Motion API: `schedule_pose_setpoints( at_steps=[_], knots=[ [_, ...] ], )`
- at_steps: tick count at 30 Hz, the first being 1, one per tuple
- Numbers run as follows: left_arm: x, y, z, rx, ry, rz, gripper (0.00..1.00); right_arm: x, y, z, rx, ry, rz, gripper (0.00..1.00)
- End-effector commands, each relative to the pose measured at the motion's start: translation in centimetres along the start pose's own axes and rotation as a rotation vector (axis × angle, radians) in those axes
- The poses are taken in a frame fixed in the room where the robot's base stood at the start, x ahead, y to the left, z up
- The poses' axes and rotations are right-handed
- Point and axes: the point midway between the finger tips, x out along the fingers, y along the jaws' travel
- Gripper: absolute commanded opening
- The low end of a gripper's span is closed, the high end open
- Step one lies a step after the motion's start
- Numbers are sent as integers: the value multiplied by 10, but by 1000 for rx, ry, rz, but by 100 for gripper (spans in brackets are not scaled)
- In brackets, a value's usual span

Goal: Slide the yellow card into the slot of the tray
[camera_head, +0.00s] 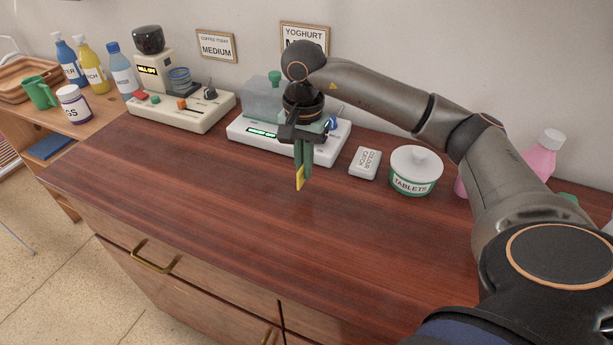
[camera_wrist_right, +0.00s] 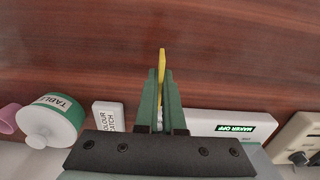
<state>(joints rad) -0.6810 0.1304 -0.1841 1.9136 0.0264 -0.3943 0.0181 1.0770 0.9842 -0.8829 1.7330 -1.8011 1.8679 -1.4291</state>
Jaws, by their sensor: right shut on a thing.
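My right gripper (camera_head: 303,172) is shut on the yellow card (camera_head: 299,178) and holds it by its upper part. The card shows as a narrow yellow strip below the green fingers, over the dresser top in front of the white maker. In the right wrist view the card (camera_wrist_right: 162,62) sticks out past the fingertips of the right gripper (camera_wrist_right: 160,78), seen nearly edge-on. Most of the card is hidden between the fingers. I cannot make out a tray with a slot in either view. My left gripper is not in view.
The white maker (camera_head: 245,130) stands behind the gripper, with a coffee machine (camera_head: 190,118) to its left. A small white box (camera_head: 364,163) and a tablets jar (camera_head: 415,172) stand to the right. The dresser top (camera_head: 200,190) is clear in front.

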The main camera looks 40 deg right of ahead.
Motion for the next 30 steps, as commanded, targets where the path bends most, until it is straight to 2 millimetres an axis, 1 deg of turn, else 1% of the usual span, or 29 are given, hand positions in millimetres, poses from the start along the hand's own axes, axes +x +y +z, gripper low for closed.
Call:
schedule_pose_setpoints(
  at_steps=[3,6,9,18,21,22,27,30],
  knots=[
    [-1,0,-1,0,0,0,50,11,3,-9,3,0,4,0],
    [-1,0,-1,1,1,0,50,28,3,-8,1,-1,6,0],
    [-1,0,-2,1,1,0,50,38,2,-8,1,1,3,0],
    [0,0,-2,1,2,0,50,41,2,-8,1,1,1,0],
    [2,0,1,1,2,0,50,45,2,-8,1,1,1,0],
    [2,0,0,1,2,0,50,44,2,-8,1,1,0,7],
    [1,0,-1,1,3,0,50,43,2,-8,1,1,0,26],
    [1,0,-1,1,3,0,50,43,2,-8,1,1,0,36]
  ],
)
